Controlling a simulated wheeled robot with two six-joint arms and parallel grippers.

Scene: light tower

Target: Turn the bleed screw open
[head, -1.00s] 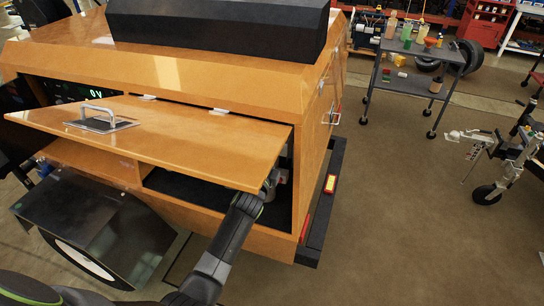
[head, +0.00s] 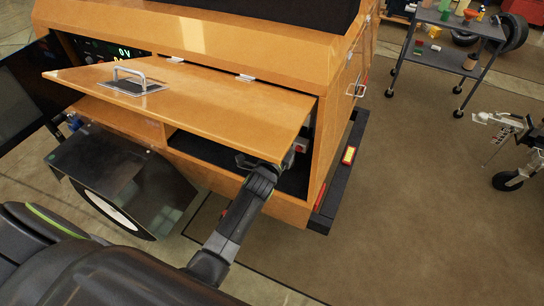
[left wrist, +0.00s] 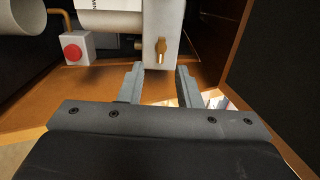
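The brass bleed screw (left wrist: 161,48) points down on the front of a pale block (left wrist: 163,22) in the left wrist view. My left gripper (left wrist: 160,72) is open and empty. Its two fingers are spread below the screw, with the screw roughly in line with the gap between them; I cannot tell how much depth separates them. In the head view my left arm reaches into the orange cabinet's lower bay (head: 205,150), under the raised flap (head: 190,95). The flap hides the screw there. My right gripper is not in view.
A red button on a light box (left wrist: 72,52) and pale cylinders sit left of the screw. A grey cart (head: 455,25) with bottles stands at the back right.

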